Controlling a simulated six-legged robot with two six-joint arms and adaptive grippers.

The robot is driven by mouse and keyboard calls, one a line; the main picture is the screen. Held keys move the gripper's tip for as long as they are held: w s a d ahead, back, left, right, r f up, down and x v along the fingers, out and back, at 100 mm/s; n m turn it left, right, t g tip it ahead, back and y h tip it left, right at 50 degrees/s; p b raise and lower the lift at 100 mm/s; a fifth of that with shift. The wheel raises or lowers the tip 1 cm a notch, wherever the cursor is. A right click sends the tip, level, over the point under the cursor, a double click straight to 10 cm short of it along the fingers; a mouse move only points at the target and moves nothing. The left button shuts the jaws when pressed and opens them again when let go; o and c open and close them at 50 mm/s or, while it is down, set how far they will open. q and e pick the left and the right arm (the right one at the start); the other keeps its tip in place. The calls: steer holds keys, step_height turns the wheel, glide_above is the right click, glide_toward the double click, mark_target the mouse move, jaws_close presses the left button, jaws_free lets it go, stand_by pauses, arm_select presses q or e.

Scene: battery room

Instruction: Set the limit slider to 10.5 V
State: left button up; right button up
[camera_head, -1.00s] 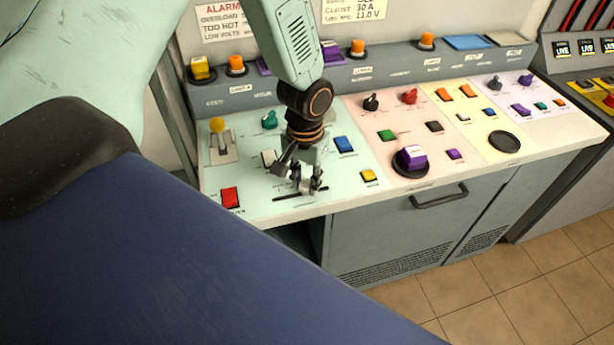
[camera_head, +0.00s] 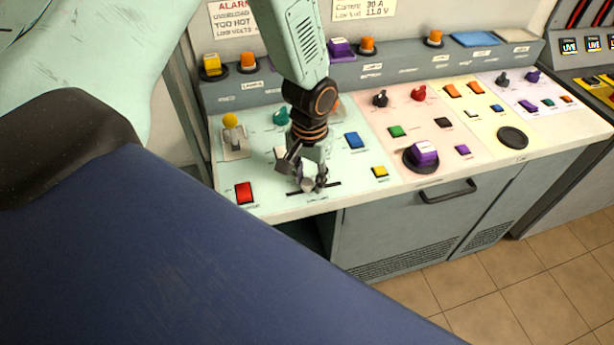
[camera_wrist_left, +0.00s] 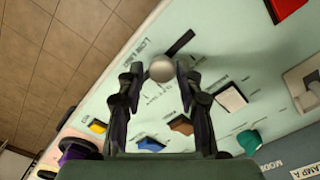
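The limit slider is a dark slot (camera_head: 332,184) near the front edge of the pale green panel, with a pale round knob (camera_wrist_left: 162,69). The slot (camera_wrist_left: 180,42) runs to the upper right of the knob in the left wrist view; its other side is masked by a finger. My left gripper (camera_head: 312,184) is down at the slot, and its fingertips (camera_wrist_left: 160,72) are on both sides of the knob, closed in against it. The scale printing beside the slot is too small to read exactly. My right gripper is not in view.
A red button (camera_head: 244,192) is left of the slider, a yellow button (camera_head: 380,171) right and a blue button (camera_head: 353,140) behind. A yellow-topped lever (camera_head: 231,132) and a teal knob (camera_head: 281,116) stand farther back. A drawer handle (camera_head: 447,192) juts from the cabinet below.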

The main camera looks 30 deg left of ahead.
mark_target(307, 182)
arm_select(q)
steer(key=shift+o, duration=1.1)
steer(key=shift+s+a, duration=0.15)
steer(key=shift+r, duration=0.2)
step_height(307, 182, up, 12)
steer(key=shift+f, duration=0.2)
